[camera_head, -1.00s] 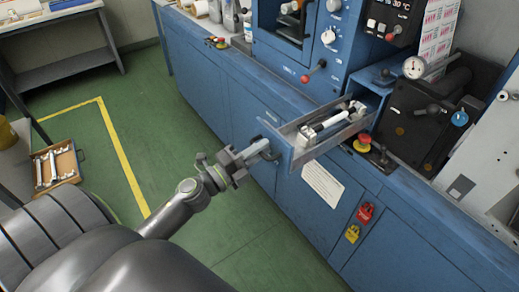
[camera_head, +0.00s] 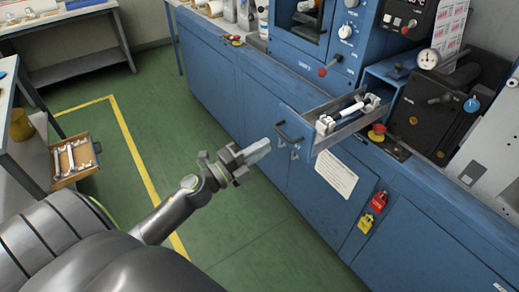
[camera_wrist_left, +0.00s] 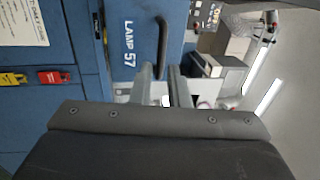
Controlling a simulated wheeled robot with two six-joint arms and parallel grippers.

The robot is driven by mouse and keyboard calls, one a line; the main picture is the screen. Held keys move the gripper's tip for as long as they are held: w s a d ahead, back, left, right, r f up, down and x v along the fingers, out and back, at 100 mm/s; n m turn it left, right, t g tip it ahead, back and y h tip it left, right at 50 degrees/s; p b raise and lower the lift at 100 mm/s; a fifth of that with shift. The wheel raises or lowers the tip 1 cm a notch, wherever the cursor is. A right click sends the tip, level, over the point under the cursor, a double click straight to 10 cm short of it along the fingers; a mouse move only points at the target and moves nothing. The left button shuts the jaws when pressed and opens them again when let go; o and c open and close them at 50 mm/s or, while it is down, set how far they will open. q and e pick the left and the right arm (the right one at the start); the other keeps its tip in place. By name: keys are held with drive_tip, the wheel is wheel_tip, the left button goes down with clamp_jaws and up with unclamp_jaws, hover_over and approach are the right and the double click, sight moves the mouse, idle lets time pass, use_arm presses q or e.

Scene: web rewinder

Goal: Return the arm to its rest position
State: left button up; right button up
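My left gripper (camera_head: 258,151) is in front of the blue cabinet, clear of the drawer handle (camera_head: 289,132). In the left wrist view its two fingers (camera_wrist_left: 162,88) stand apart with a narrow gap and nothing between them. The open drawer (camera_head: 345,131) sticks out of the cabinet and holds white-ended, tube-like parts (camera_head: 347,112). The wrist view shows the drawer front marked "LAMP 57" (camera_wrist_left: 128,45) and its dark handle (camera_wrist_left: 162,45) just beyond the fingers. My right gripper is not in view.
The blue cabinet (camera_head: 235,90) runs along the right, with red (camera_head: 378,201) and yellow (camera_head: 365,223) padlocks on it. A wooden box (camera_head: 74,161) lies on the green floor beside a table at the left. Open floor lies between.

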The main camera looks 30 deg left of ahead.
use_arm(q)
drive_tip(key=a+f+n+g+y, duration=0.1)
drive_tip(key=a+f+n+y, duration=0.25)
drive_tip(key=f, duration=0.45)
drive_tip(key=a+f+n+g+y, duration=0.1)
drive_tip(key=a+f+n+y, duration=0.2)
drive_tip(key=f, duration=0.5)
drive_tip(key=s+a+f+n+g+y, duration=0.15)
drive_tip(key=s+f+n, duration=0.25)
drive_tip(key=f, duration=0.5)
drive_tip(key=s+a+f+n+g+y, duration=0.1)
drive_tip(key=s+f+n+g, duration=0.25)
drive_tip(key=f, duration=0.45)
drive_tip(key=s+d+f+n+g, duration=0.2)
drive_tip(key=s+f+n+g, duration=0.3)
drive_tip(key=s+f, duration=0.9)
drive_tip(key=s+d+f+n+g, duration=0.2)
drive_tip(key=s+d+f, duration=0.1)
drive_tip(key=s, duration=0.6)
drive_tip(key=s+d+f+n+g, duration=0.1)
drive_tip(key=s+d+f+g, duration=0.2)
drive_tip(key=s, duration=0.7)
wheel_tip(320, 180, down, 2)
drive_tip(key=shift+s+d+f+n+h, duration=0.2)
drive_tip(key=shift+s+d+n+h, duration=0.05)
drive_tip(key=shift+d+n+h, duration=0.15)
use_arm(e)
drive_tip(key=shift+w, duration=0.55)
